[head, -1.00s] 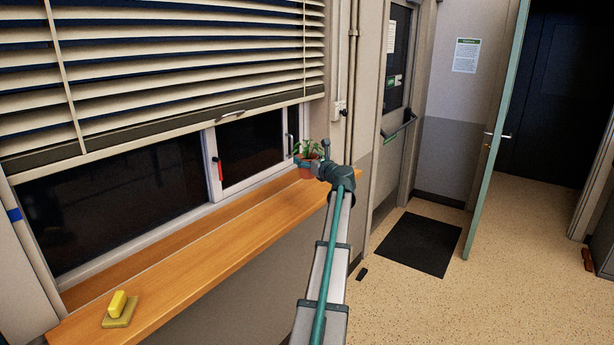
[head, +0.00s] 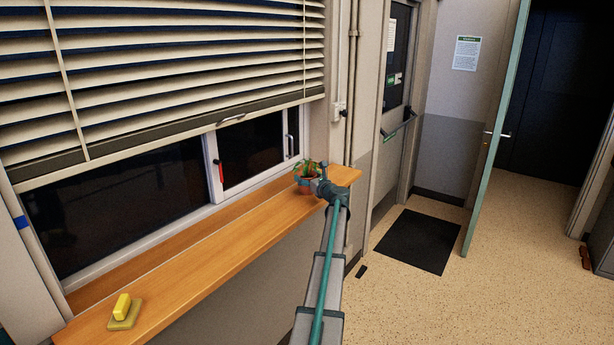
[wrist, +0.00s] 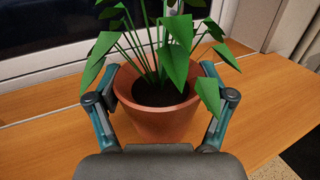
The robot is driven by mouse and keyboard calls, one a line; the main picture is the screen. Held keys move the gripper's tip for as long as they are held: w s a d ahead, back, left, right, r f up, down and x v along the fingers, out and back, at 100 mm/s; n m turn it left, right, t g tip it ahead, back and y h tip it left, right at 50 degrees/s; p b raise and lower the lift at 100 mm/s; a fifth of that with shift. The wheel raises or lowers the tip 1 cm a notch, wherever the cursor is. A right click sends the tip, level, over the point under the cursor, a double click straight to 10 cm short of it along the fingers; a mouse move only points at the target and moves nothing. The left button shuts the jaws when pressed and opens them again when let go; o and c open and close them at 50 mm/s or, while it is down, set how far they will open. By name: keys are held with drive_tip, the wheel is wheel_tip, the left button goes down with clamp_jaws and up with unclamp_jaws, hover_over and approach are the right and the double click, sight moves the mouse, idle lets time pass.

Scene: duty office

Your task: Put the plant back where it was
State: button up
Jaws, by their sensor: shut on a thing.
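The plant (head: 307,180) is a leafy green plant in a terracotta pot, at the far right part of the wooden window sill (head: 215,250). In the wrist view the pot (wrist: 158,121) stands upright between the two fingers of my gripper (wrist: 160,100), which is shut on it from both sides. Green leaves hang over the pot's rim, and dark soil shows inside. In the head view my gripper (head: 318,186) partly hides the pot. The pot's base is hidden, so I cannot tell whether it touches the sill.
A yellow block on a flat base (head: 123,310) sits at the sill's near left end. The window (head: 253,150) and lowered blinds (head: 190,70) are behind the sill. Pipes (head: 350,90) run up the wall beyond. The sill's middle is clear.

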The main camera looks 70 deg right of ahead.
drive_tip(key=shift+f, duration=0.1)
drive_tip(key=o, duration=1.5)
drive_tip(key=shift+r, duration=0.2)
drive_tip(key=b+v, duration=0.3)
drive_tip(key=v, duration=0.9)
drive_tip(key=shift+s+d+f, duration=0.1)
